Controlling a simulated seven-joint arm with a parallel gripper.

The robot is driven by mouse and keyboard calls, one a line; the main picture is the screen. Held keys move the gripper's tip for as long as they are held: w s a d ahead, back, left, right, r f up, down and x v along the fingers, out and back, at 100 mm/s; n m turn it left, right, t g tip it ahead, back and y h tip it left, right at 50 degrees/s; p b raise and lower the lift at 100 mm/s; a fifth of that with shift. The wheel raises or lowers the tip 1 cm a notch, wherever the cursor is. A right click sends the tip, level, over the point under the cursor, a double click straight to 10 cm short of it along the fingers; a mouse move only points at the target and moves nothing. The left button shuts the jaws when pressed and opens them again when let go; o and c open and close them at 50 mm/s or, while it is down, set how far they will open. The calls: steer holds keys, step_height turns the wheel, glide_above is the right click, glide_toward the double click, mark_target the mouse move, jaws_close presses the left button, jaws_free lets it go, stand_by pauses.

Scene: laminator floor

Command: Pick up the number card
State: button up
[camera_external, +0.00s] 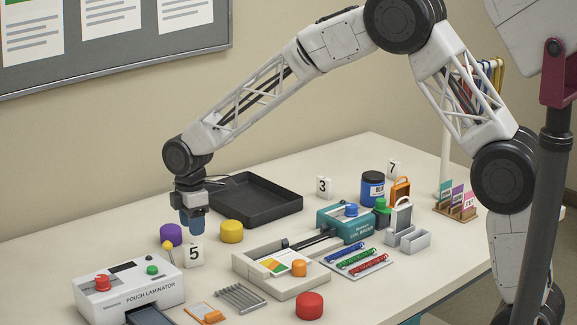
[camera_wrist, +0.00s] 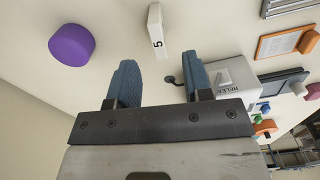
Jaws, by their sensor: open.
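A small white number card with a black 5 (camera_external: 194,254) stands on the table near the laminator. It also shows in the wrist view (camera_wrist: 155,28), beyond the fingertips and roughly in line with the gap between them. Two more number cards stand farther back, one with a 3 (camera_external: 323,187) and one with a 7 (camera_external: 394,169). My gripper (camera_external: 191,224) points down above the table, just behind the 5 card. In the wrist view its two blue fingers (camera_wrist: 158,72) are apart with nothing between them.
A purple disc (camera_external: 171,235) and a yellow disc (camera_external: 232,231) flank my gripper. The pouch laminator (camera_external: 150,290) stands in front left, a black tray (camera_external: 255,202) behind. A paper trimmer (camera_external: 282,282) and a teal binder (camera_external: 345,219) stand to the right.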

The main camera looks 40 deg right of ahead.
mark_target(192, 244)
steer(key=shift+w+a+f, duration=0.15)
steer(key=shift+a+f, duration=0.05)
steer(key=shift+f, duration=0.05)
steer(key=shift+f, duration=1.3)
steer(key=shift+d+f, duration=0.1)
steer(key=shift+f, duration=2.5)
jaws_close()
